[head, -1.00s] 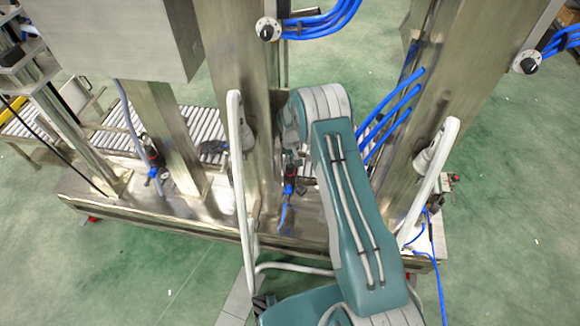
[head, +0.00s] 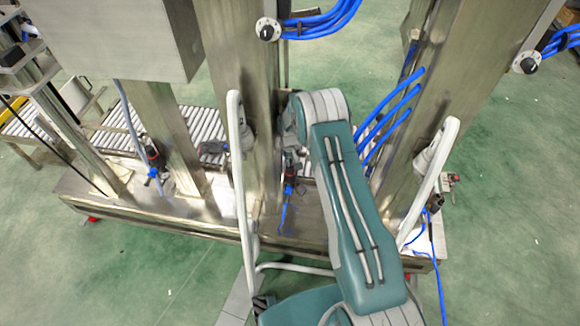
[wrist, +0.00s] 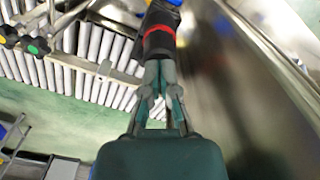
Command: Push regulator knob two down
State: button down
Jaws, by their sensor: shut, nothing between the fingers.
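A black regulator with a red ring and a blue fitting (head: 289,176) stands upright on the metal base, left of my arm, in the head view. A second similar regulator (head: 152,156) stands further left. In the wrist view, a black regulator knob (wrist: 159,40) with a red ring is right in front of my gripper (wrist: 158,68). My gripper is shut and empty, its fingertips overlapping the knob's near end. I cannot tell whether they touch it. In the head view the gripper is mostly hidden behind my arm.
Metal columns (head: 238,70) rise close to the regulators. Blue hoses (head: 392,120) run beside my arm. A roller conveyor (head: 120,130) lies behind. White curved handles (head: 242,190) flank my arm. In the wrist view a metal panel (wrist: 245,90) is close on the right.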

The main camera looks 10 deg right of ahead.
jog(key=shift+f, duration=0.15)
jog(key=shift+r, duration=3.05)
jog(key=s+r+t, duration=0.1)
jog(key=s+r, duration=0.3)
jog(key=r, duration=0.6)
jog(key=s+r+t, duration=0.1)
jog(key=s+r, duration=0.2)
jog(key=r, duration=0.7)
jog(key=s+r+t, duration=0.1)
jog(key=s+r, duration=0.3)
jog(key=r, duration=0.6)
jog(key=s+r+t, duration=0.1)
jog(key=s+r, duration=0.3)
jog(key=s, duration=0.9)
jog(key=s+r+m+t, duration=0.1)
jog(key=s+r, duration=0.4)
jog(key=s, duration=0.8)
jog(key=shift+m+t, duration=0.3)
jog(key=shift+s, duration=0.1)
